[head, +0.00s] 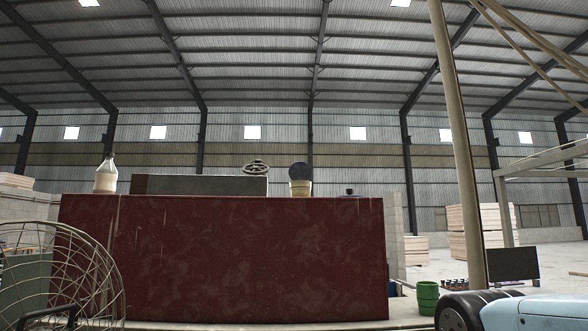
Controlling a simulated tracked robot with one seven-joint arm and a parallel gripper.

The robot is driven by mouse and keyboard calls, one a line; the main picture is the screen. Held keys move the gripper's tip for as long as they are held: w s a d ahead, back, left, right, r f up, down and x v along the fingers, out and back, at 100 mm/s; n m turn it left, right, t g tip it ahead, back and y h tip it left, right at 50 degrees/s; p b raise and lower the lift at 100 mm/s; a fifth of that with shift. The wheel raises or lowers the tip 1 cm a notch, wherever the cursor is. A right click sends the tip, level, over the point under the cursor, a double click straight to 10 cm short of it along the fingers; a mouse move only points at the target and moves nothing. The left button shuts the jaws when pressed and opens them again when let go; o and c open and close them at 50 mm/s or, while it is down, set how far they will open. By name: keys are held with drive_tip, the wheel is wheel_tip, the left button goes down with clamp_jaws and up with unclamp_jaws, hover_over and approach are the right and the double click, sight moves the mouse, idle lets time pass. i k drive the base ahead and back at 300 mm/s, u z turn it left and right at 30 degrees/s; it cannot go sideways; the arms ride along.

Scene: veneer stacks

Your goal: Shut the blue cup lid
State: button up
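A small yellowish cup (300,188) stands on top of a large dark red block, right of its middle. A dark blue round lid (299,171) stands raised above the cup, its round face towards me, so it looks open. The hinge, if there is one, is too small to make out. My gripper is not in view.
The dark red block (230,260) fills the middle. On it stand a pale bottle (106,176), a long grey box (200,185), a handwheel (256,167) and a small dark knob (349,192). A wire cage (95,270) is at left, a post (458,140) and green bucket (428,298) at right.

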sight(300, 172)
drive_tip(key=i, duration=0.85)
